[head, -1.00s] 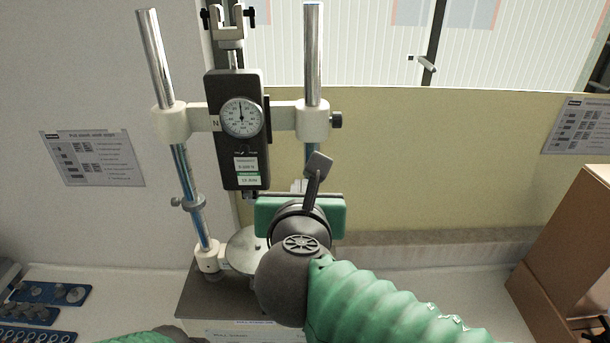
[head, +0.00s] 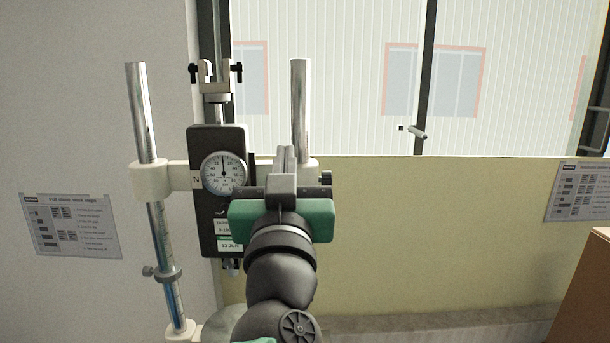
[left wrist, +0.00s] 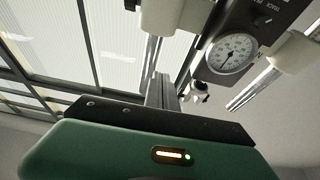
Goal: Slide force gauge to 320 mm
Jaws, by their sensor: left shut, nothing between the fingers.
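The force gauge (head: 203,137) is a dark upright box with a round white dial, also in the left wrist view (left wrist: 232,55). It sits on a white crossbar (head: 178,175) between two upright steel posts. The left collar (head: 151,182) is white. The right collar is largely hidden behind my left gripper (head: 286,158), with a dark knob (head: 326,178) at its side. My left gripper is shut and empty, its fingers upward, in front of the right post (head: 300,105). In the wrist view its fingers (left wrist: 161,92) overlap that post; contact cannot be told. My right gripper cannot be made out.
A small clamp ring (head: 162,273) with a knob is on the left post below the crossbar. A brown box (head: 585,290) is at the lower right. The space right of the stand is open before the yellow wall.

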